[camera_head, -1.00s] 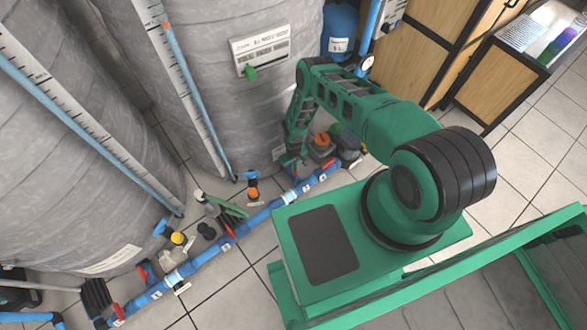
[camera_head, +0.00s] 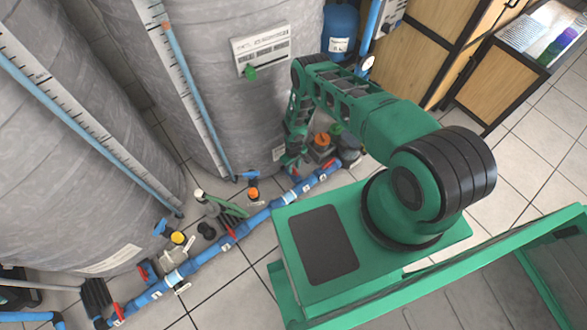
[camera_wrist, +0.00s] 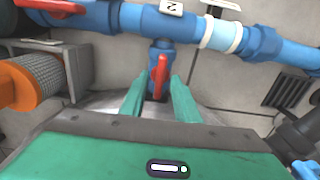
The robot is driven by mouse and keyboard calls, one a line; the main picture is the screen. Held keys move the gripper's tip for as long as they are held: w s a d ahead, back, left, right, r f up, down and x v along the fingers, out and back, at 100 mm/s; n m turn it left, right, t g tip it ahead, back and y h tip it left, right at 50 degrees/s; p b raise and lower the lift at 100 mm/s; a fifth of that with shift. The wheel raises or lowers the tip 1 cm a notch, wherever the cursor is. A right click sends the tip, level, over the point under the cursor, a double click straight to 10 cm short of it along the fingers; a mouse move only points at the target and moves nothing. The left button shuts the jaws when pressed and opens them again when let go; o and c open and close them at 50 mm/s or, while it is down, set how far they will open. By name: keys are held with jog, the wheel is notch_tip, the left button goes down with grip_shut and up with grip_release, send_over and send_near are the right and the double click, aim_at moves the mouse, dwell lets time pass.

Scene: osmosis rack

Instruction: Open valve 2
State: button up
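A red valve handle (camera_wrist: 160,76) sits on a short blue branch that drops from the blue pipe (camera_wrist: 118,15) in the wrist view. A white tag reading 2 (camera_wrist: 171,7), upside down, is on the pipe just above that branch. My gripper (camera_wrist: 159,88) is open, with one green finger on each side of the red handle. Whether the fingers touch it I cannot tell. In the head view my gripper (camera_head: 291,161) is low beside the grey tank, near the far end of the blue pipe line (camera_head: 257,217). My arm hides the handle there.
Another red handle (camera_wrist: 58,6) is at the upper left of the wrist view, above an orange-capped part (camera_wrist: 18,82). A dark slotted part (camera_wrist: 287,90) lies at right. The grey tank (camera_head: 215,90) stands close behind my arm.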

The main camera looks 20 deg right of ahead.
notch_tip(320, 180, up, 10)
dwell(0.5)
dwell(0.5)
